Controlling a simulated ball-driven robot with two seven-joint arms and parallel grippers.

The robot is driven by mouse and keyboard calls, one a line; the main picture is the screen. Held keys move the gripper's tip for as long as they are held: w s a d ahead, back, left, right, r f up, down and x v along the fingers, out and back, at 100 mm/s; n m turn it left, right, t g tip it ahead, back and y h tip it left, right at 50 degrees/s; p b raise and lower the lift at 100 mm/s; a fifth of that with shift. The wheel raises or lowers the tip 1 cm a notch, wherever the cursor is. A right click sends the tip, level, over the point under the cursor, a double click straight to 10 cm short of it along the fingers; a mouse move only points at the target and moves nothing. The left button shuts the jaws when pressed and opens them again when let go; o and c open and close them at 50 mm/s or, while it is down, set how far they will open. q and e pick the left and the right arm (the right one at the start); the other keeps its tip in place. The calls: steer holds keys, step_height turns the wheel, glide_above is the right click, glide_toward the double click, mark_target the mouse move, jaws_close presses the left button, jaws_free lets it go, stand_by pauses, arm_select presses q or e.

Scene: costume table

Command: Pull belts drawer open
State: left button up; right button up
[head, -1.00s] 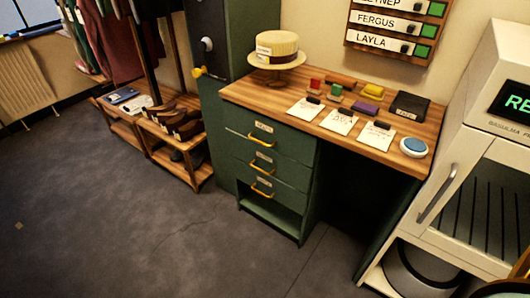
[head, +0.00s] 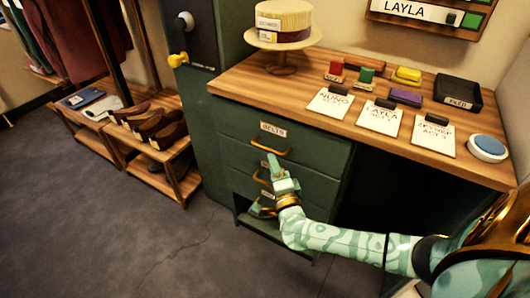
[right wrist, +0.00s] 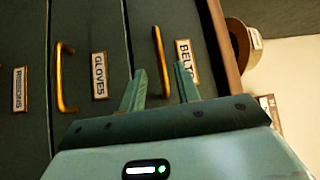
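The belts drawer (head: 310,151) is the top drawer of the green cabinet and is shut, with a white label and a brass bar handle (head: 271,147). In the right wrist view its BELTS label (right wrist: 187,62) and handle (right wrist: 162,62) show sideways. My right gripper (head: 267,184) is open and empty in front of the drawers. In the right wrist view, the fingers of the gripper (right wrist: 161,82) appear on either side of the belts handle; I cannot tell how far short of it they are. My left gripper is not in view.
Below are the gloves drawer with its handle (right wrist: 62,78) and the ribbons drawer with its label (right wrist: 19,88), both shut. The wooden tabletop (head: 240,83) above holds cards, stamps and a straw hat (head: 284,22). A shoe rack (head: 183,178) stands left; the floor in front is clear.

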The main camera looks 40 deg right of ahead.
mark_target(268, 150)
steer(key=b+x, duration=0.2)
steer(key=x, duration=0.4)
steer(key=shift+f, duration=0.15)
steer(key=shift+w+d, duration=0.2)
steer(key=shift+w, duration=0.15)
steer(key=shift+r, duration=0.25)
jaws_close()
